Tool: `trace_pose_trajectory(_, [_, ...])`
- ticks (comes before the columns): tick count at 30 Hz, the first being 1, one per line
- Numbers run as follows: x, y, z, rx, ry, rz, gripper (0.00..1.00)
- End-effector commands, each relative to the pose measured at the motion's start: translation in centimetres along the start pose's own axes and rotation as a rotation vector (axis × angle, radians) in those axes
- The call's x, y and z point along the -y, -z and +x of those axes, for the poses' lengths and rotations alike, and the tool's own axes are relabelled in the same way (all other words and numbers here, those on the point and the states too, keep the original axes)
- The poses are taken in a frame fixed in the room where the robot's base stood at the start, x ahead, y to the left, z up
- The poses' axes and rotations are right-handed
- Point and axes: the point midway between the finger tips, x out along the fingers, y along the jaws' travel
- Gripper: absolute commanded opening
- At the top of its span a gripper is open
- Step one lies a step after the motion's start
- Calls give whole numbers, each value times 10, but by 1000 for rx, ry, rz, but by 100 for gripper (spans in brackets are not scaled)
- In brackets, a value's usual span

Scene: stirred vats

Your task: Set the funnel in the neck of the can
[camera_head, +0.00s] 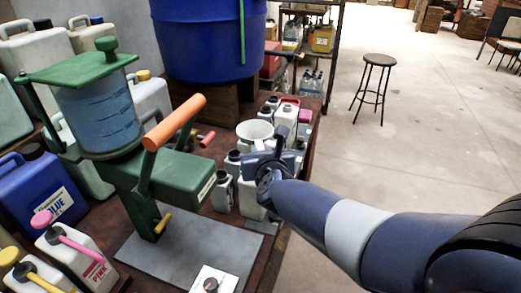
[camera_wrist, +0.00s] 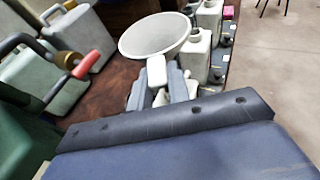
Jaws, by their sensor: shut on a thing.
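The white funnel (camera_head: 255,131) is upright with its wide mouth up, in front of my gripper in the head view. It also shows in the wrist view (camera_wrist: 150,38), with a pale tab at its near side between my fingers. My gripper (camera_wrist: 160,92) is shut on that tab; in the head view my gripper (camera_head: 268,166) is partly hidden by its own wrist. A pale can (camera_head: 249,198) stands below the funnel and gripper. The funnel's spout and that can's neck are hidden, so I cannot tell whether the spout is in the neck.
Several small pale cans (camera_wrist: 196,55) stand close behind the funnel. A small grey bottle (camera_head: 222,192) stands left of the pale can. A green dispenser with an orange lever (camera_head: 175,122) stands to the left. A blue vat (camera_head: 205,40) is behind. Open floor lies right.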

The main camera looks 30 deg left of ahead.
Motion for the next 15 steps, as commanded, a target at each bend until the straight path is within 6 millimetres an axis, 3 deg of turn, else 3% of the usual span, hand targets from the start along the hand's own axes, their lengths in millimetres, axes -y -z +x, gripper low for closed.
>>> trace_pose_trajectory(15, [0,37,12,1,1,1,0])
